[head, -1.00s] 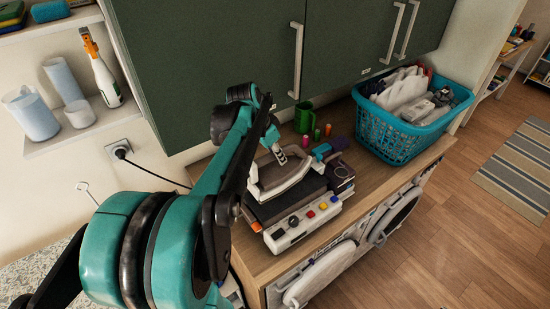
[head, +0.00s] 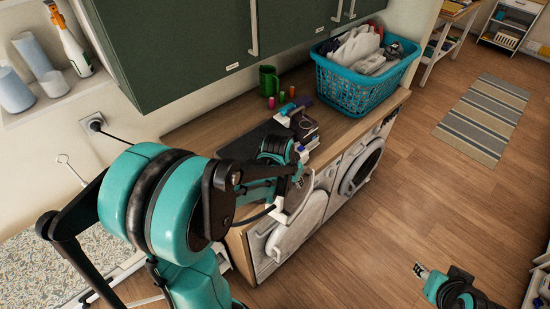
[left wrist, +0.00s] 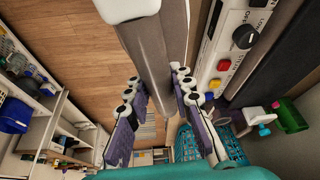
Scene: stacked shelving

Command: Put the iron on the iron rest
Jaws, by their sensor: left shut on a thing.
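My left gripper (head: 290,185) is shut on the iron (head: 290,211), at the counter's front edge in the head view. In the left wrist view the iron's grey-and-white handle (left wrist: 150,55) passes between the left fingers (left wrist: 160,110). The iron rest is a dark-topped unit (head: 250,141) on the counter, partly hidden behind my left arm. Its white control panel (left wrist: 215,45) with coloured buttons shows in the left wrist view, right of the handle. The iron appears in front of the rest, apart from it. My right gripper (head: 421,270) is low at the lower right; its jaw state is unclear.
A teal laundry basket (head: 365,86) fills the counter's right end. Green cupboards (head: 180,50) hang above. Washing machines are below; the floor at right (head: 400,200) is open.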

